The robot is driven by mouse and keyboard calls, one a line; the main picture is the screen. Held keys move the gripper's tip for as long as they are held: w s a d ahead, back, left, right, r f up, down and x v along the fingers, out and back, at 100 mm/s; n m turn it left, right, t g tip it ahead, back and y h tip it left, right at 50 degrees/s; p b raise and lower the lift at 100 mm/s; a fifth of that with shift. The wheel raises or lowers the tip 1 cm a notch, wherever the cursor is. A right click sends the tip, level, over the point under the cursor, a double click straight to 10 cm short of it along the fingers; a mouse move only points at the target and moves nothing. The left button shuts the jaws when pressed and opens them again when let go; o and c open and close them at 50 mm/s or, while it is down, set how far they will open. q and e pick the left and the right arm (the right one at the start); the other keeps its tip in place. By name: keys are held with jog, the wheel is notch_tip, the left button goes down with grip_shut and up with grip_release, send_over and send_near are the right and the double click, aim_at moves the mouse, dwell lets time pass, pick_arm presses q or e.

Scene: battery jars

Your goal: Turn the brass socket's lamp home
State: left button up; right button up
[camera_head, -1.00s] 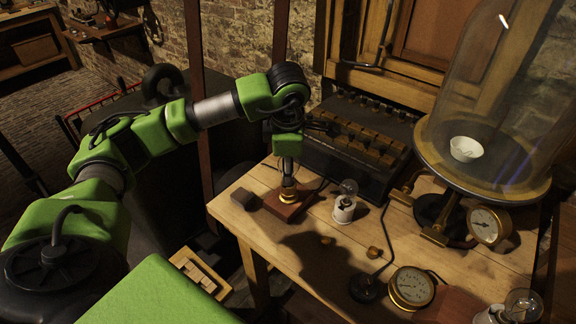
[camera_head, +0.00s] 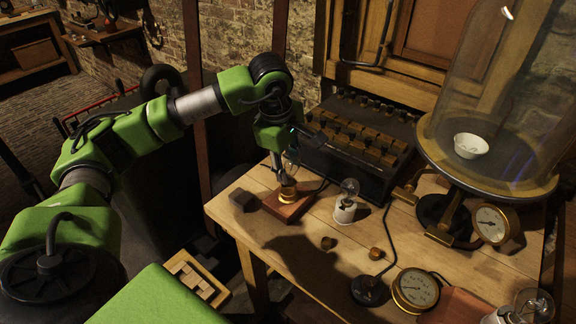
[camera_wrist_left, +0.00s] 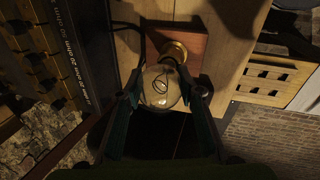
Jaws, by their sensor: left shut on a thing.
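The brass socket (camera_head: 288,194) stands on a reddish wooden block (camera_head: 284,208) at the table's left side. It also shows in the wrist view (camera_wrist_left: 173,52). The clear glass lamp (camera_wrist_left: 160,88) sits at the socket's mouth, its neck meeting the brass. I cannot tell how deep it is seated. My left gripper (camera_wrist_left: 161,96) is shut on the lamp, one finger on each side of the glass. In the head view the left gripper (camera_head: 284,166) comes down from above the socket, and the lamp is partly hidden there. My right gripper is not in view.
Another lamp in a white socket (camera_head: 346,203) stands close to the right of the block. A dark resistor box (camera_head: 352,145) is behind. A bell jar (camera_head: 490,95), a gauge (camera_head: 415,290) and small brass pieces (camera_head: 375,253) are to the right.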

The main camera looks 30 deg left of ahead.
pick_arm(q)
jog(key=shift+m+b, duration=0.35)
jog(key=shift+m, duration=0.65)
jog(key=m+h, duration=0.1)
jog(key=m, duration=0.2)
jog(key=shift+m, duration=0.7)
jog(key=shift+b, duration=0.3)
jog(key=m, duration=0.2)
jog(key=shift+m+g+h, duration=0.4)
jog(key=shift+d+m, duration=0.1)
jog(key=shift+m, duration=1.3)
